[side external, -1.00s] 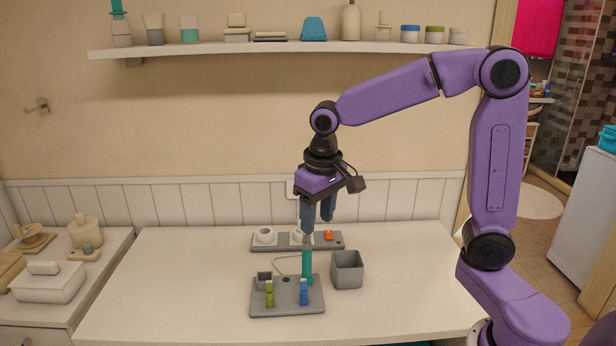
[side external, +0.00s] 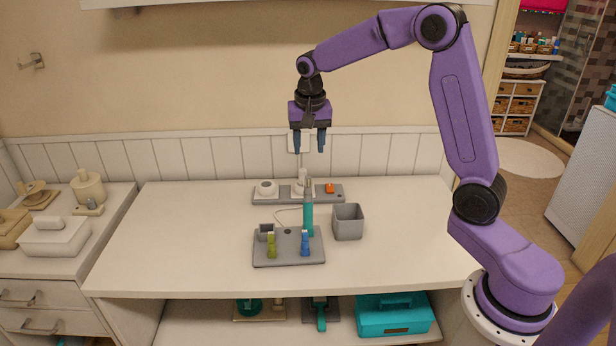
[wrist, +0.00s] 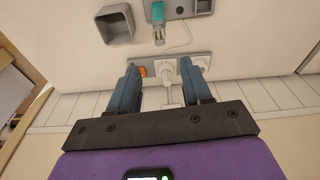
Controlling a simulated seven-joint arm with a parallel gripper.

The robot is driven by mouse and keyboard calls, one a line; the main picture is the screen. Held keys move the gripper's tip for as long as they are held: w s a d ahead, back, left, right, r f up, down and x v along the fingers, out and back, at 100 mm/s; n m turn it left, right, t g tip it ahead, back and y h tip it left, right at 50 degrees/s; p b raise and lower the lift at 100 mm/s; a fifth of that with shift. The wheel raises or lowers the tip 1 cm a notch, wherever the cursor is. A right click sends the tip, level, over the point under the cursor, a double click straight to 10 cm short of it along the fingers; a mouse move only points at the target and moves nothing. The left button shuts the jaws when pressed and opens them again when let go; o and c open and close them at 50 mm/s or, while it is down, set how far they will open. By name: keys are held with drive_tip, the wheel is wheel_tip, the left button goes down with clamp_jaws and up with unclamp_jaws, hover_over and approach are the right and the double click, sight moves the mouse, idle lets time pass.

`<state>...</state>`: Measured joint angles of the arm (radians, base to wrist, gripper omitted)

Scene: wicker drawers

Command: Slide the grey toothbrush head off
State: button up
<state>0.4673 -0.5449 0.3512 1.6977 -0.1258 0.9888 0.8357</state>
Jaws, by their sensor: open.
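A teal toothbrush handle (side external: 308,219) stands upright on a grey base plate (side external: 290,259) in the side view. Its slim grey head (side external: 308,188) is on top. The wrist view shows the teal handle (wrist: 157,12) at the top edge, with the grey head (wrist: 159,35) pointing toward the camera. A green brush head (side external: 271,245) and a blue brush head (side external: 305,243) stand at the plate's front. My gripper (side external: 309,150) is open and empty, above the grey head and apart from it. Its two blue fingers (wrist: 159,65) show spread in the wrist view.
An open grey bin (side external: 347,224) stands right of the plate; it also shows in the wrist view (wrist: 115,24). A power strip (side external: 322,194) with white plugs and an orange switch lies behind. A cable runs from the plate. The counter's left side is clear.

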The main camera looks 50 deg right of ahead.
sight(308, 177)
drive_tip(key=f, duration=0.4)
drive_tip(key=w+f, duration=0.1)
drive_tip(key=f, duration=0.3)
drive_tip(key=d+f, duration=0.1)
drive_tip(key=f, duration=0.3)
drive_tip(key=shift+w+d+f, duration=0.1)
drive_tip(key=shift+w+f, duration=0.15)
drive_tip(key=shift+f, duration=0.15)
clamp_jaws()
